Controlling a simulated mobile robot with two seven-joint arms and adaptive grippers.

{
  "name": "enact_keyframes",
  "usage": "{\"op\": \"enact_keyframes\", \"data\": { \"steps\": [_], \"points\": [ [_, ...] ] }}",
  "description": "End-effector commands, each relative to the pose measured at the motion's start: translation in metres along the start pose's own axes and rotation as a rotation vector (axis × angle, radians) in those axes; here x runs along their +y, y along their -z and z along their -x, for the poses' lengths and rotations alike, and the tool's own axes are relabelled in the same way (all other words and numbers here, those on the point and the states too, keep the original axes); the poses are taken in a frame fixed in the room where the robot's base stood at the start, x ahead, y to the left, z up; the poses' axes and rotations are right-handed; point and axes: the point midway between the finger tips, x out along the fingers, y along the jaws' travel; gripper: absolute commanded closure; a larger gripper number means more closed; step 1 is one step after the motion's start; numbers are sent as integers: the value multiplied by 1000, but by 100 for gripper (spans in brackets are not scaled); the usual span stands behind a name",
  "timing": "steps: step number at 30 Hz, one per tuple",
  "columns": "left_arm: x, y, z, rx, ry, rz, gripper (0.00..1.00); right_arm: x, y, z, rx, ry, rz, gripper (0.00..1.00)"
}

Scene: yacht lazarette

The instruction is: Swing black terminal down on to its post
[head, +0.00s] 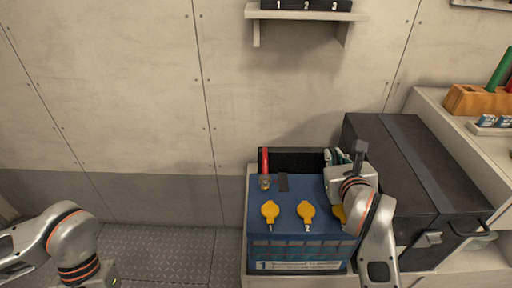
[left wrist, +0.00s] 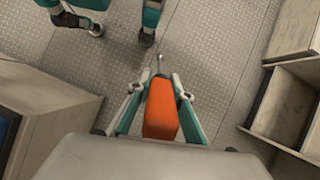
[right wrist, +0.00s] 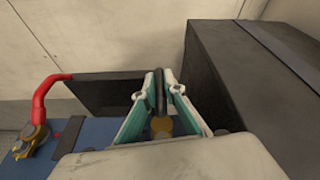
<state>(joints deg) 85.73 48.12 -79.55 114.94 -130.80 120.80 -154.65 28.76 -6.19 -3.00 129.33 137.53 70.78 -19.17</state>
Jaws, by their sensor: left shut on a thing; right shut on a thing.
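The blue battery (head: 262,215) stands below the wall. The black terminal's dark cable (right wrist: 159,88) rises between the fingertips of my right gripper (right wrist: 161,92), which is shut on it at the battery's back right. A brass-coloured round part (right wrist: 161,126) shows below, between the fingers; whether it is the terminal or the post I cannot tell. In the head view the right gripper (head: 338,158) hides that corner. My left gripper (left wrist: 158,92) is shut on an orange-handled tool (left wrist: 160,112) with a thin metal end, held over the floor away from the battery.
A red cable (head: 265,160) with a brass terminal sits at the battery's back left. Yellow caps (head: 270,211) stand on the battery top. A large black case (head: 410,170) is close on the right. A wall shelf (head: 306,15) hangs above. The grey floor (head: 165,250) at left is clear.

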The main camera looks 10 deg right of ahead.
Motion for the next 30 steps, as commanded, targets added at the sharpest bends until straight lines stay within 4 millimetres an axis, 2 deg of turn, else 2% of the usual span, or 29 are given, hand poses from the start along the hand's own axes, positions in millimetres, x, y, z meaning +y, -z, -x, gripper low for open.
{"op": "enact_keyframes", "data": {
  "steps": [3, 4, 5, 17, 30],
  "points": [
    [0, 0, 0, 0, 0, 0, 100, 0, 0, 0, 1, 1, 3, 100],
    [0, 0, 0, 0, 0, 0, 100, 0, 0, 0, 1, 1, 3, 82],
    [0, 0, 0, 0, 0, 0, 100, 0, 0, 0, 1, 1, 3, 75],
    [0, 0, 0, 0, 0, 0, 100, 0, 0, 4, 0, 1, 2, 74],
    [0, 0, 0, 0, 0, 0, 100, 0, 0, 65, 0, 1, 4, 74]
  ]
}}
